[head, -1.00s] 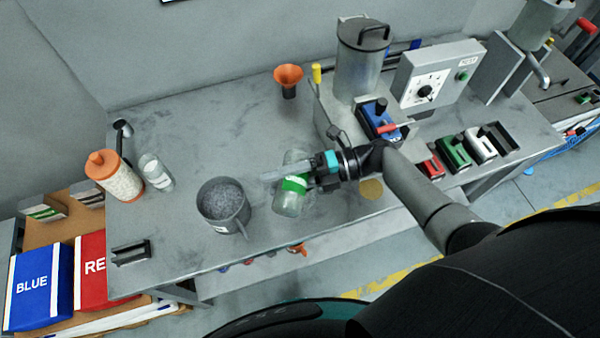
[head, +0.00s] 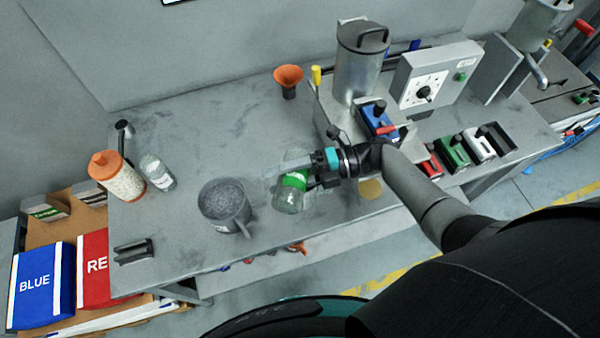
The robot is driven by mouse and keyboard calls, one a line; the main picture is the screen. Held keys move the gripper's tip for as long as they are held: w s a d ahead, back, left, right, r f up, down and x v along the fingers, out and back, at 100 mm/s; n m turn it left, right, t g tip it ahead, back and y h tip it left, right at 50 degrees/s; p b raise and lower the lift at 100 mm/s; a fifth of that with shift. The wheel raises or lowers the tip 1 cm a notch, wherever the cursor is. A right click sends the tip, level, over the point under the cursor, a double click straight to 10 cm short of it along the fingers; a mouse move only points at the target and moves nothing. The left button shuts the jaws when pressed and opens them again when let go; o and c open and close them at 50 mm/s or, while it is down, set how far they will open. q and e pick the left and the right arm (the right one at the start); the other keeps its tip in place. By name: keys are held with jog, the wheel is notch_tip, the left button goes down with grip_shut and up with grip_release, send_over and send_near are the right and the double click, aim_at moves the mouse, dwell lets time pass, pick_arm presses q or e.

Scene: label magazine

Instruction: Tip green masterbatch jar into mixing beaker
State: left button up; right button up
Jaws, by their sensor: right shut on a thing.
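The green masterbatch jar (head: 289,200) is a clear jar with a green label. My right gripper (head: 296,172) is shut on it, reaching in from the right. The jar is over the front middle of the bench, to the right of the mixing beaker and apart from it. The fingers cover part of the jar, and I cannot make out its contents or its exact tilt. The mixing beaker (head: 237,222) is a grey metal jug with a handle at its front right. It stands upright and holds grey granules. My left gripper is not in view.
An orange-lidded jar of pale pellets (head: 117,178) and a clear jar (head: 157,173) stand at the left of the bench (head: 185,140). An orange funnel (head: 289,80) stands behind. A metal hopper machine (head: 362,65) and coloured boxes (head: 453,152) occupy the right.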

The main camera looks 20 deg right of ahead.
jog(key=shift+w+r+m+p, duration=0.1)
jog(key=shift+r+m+p, duration=0.3)
jog(key=shift+r+p, duration=0.35)
dwell(0.3)
jog(key=shift+w+d+r+y+p, duration=0.1)
jog(key=shift+r+y+p, duration=0.3)
jog(key=shift+r+p, duration=0.55)
jog(key=shift+f, duration=0.1)
dwell(0.4)
